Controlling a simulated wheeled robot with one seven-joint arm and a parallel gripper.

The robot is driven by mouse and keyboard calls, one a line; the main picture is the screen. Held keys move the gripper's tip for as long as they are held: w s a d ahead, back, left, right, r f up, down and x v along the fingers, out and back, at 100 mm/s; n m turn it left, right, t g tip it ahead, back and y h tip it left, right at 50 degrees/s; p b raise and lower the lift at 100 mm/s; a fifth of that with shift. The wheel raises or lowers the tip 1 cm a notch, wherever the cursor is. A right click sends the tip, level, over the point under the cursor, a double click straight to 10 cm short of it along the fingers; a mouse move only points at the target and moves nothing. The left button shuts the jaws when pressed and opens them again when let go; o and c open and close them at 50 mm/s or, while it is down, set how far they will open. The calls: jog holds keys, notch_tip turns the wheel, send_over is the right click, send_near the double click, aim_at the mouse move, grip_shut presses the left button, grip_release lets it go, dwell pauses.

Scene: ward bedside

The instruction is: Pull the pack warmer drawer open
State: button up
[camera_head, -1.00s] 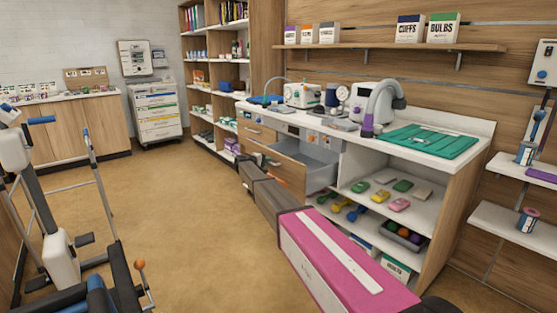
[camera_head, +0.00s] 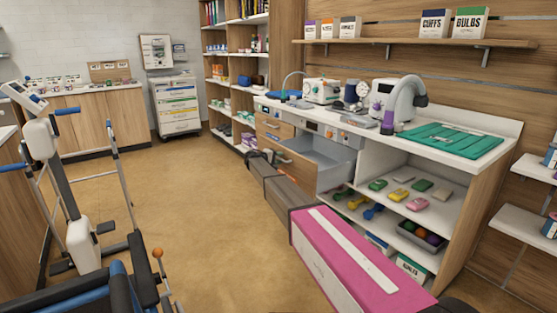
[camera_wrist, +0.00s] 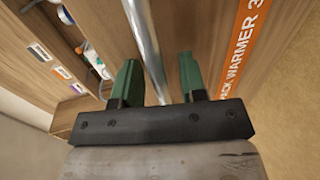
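In the wrist view, my gripper (camera_wrist: 158,72) has two green fingers standing apart. A metal bar handle (camera_wrist: 146,40) runs between them, with gaps visible on both sides. Behind it is a wooden front with an orange label (camera_wrist: 243,45) reading "PACK WARMER 3", cut off at the edge. In the head view, a drawer with a grey inside (camera_head: 322,155) stands pulled out under the counter. My arm reaches toward these drawers, and my fingertips cannot be made out there. I cannot tell which front carries the label.
The counter (camera_head: 440,125) bears a green mat (camera_head: 455,140) and devices. An open shelf (camera_head: 400,195) with small coloured items lies right of the open drawer. A walker-like frame (camera_head: 115,165) stands at left. Free floor (camera_head: 190,200) lies between.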

jog(key=shift+a, duration=0.1)
jog(key=v, duration=1)
jog(key=shift+s+a, duration=0.25)
jog(key=s+d+f+m+g+y, duration=0.1)
jog(key=s+d+f+g+y, duration=0.15)
jog(key=s+d+f, duration=0.6)
jog(key=s+d+f+m+g+y, duration=0.2)
jog(key=s+d+f+g, duration=0.15)
jog(key=s+d, duration=1)
jog(key=s+d+f+m+g+y, duration=0.1)
jog(key=s+d+y, duration=0.1)
jog(key=s, duration=0.8)
jog(key=s+d+f+m+g+y, duration=0.1)
jog(key=s+d+f+y, duration=0.1)
jog(key=s, duration=0.8)
jog(key=s+d+f+m+g+y, duration=0.1)
jog(key=s+d+y, duration=0.3)
jog(key=s, duration=0.5)
jog(key=shift+s+d+f+m, duration=0.4)
jog(key=shift+d+f+m, duration=0.2)
jog(key=shift+d, duration=0.1)
